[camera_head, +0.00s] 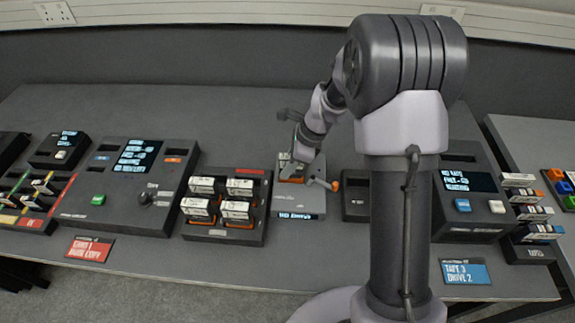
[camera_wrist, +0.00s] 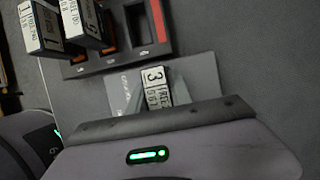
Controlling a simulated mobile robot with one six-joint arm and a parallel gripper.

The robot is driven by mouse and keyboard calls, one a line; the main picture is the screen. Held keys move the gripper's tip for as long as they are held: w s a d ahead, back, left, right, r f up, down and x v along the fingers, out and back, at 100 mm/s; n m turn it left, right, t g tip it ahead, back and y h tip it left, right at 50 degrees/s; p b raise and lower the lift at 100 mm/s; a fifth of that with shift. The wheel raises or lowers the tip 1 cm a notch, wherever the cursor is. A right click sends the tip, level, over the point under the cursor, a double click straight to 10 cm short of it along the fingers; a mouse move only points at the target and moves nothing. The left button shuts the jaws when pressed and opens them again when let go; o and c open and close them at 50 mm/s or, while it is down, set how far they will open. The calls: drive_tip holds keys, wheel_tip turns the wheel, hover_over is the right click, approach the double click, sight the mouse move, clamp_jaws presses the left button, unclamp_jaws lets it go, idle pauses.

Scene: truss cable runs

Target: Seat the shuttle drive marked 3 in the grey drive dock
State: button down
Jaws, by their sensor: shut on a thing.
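The shuttle drive marked 3 (camera_wrist: 156,88) shows its white label in the wrist view, just beyond the edge of my gripper housing. My gripper (camera_head: 300,158) is shut on this drive; the fingertips are mostly hidden in both views. The grey drive dock (camera_head: 312,203) is in the middle of the table in the head view, with a small lit screen at its front and an orange-tipped lever at its right. My gripper is over the back part of the dock. I cannot tell whether the drive touches the dock or how deep it sits.
A dark rack (camera_head: 222,237) with several white-labelled drives stands just left of the dock. A black box (camera_head: 354,205) is close on the right, partly behind my arm. Consoles with screens stand at left (camera_head: 130,185) and right (camera_head: 465,205). The table's front strip is mostly clear.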

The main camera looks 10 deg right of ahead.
sight(284, 156)
drive_tip(key=shift+f+b, duration=0.45)
drive_tip(key=shift+f, duration=0.15)
idle(0.5)
drive_tip(key=c, duration=0.8)
unclamp_jaws()
drive_tip(key=shift+o, duration=0.2)
wheel_tip(284, 156, up, 8)
drive_tip(key=p, duration=0.6)
drive_tip(key=shift+f+p, duration=0.1)
drive_tip(key=shift+p, duration=0.25)
drive_tip(key=shift+f, duration=0.1)
